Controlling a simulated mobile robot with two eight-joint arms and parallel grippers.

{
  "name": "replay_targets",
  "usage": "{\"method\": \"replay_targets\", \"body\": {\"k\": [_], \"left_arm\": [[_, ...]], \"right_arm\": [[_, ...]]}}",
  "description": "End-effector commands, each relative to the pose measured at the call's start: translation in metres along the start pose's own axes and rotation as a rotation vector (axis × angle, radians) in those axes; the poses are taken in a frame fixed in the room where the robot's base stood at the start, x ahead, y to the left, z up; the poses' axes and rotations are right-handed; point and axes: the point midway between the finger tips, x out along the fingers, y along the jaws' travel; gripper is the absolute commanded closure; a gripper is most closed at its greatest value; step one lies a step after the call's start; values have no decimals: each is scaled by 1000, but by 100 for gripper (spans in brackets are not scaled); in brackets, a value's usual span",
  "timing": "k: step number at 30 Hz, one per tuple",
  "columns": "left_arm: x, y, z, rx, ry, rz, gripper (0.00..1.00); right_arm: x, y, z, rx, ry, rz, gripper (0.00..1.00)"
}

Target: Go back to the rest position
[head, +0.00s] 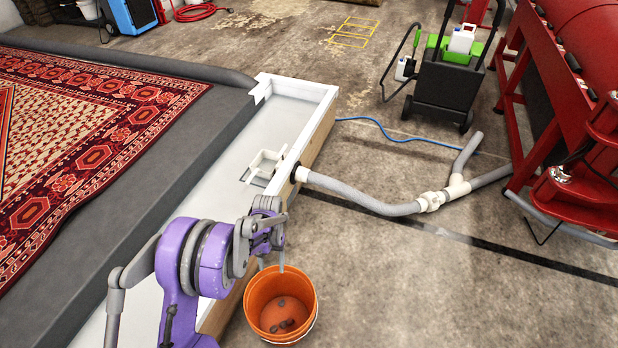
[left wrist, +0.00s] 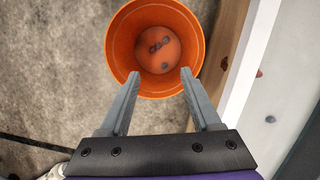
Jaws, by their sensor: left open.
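My left gripper (head: 267,262) is at the end of the purple arm, above the orange bucket (head: 262,295) in the head view. In the left wrist view the gripper (left wrist: 158,85) has its two grey fingers spread apart, with nothing between them. The fingers point at the near rim of the bucket (left wrist: 117,45). Several small dark lumps (left wrist: 158,45) lie on the bucket floor, and they also show in the head view (head: 287,325). My right gripper is in neither view.
A white trough (head: 290,112) with a wooden outer side runs beside the bucket. A patterned red rug (head: 70,140) lies on the left. A grey hose (head: 365,200) leaves the trough toward red machinery (head: 560,100). A black cart (head: 445,90) stands behind. Concrete floor is open at right front.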

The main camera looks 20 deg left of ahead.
Motion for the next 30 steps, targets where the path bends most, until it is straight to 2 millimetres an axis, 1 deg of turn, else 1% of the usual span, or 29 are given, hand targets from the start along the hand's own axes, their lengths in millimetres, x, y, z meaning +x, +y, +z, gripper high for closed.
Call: {"method": "replay_targets", "body": {"k": [4,6,8,11,15,17,21,25,30], "left_arm": [[-1,0,0,0,1,0,36],[-6,2,3,3,9,0,36],[-16,4,8,7,23,-1,36],[-41,9,23,20,67,-3,36],[-82,19,54,45,152,-6,36],[-96,22,69,55,190,-6,36],[-124,28,106,80,277,-6,36],[-141,32,142,103,359,-4,36],[-150,35,188,134,462,-1,36]], "right_arm": [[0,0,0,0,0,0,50],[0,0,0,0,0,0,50],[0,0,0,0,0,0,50],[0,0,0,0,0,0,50],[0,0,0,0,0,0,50],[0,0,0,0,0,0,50],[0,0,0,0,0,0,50],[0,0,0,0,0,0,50],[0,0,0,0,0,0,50]]}}
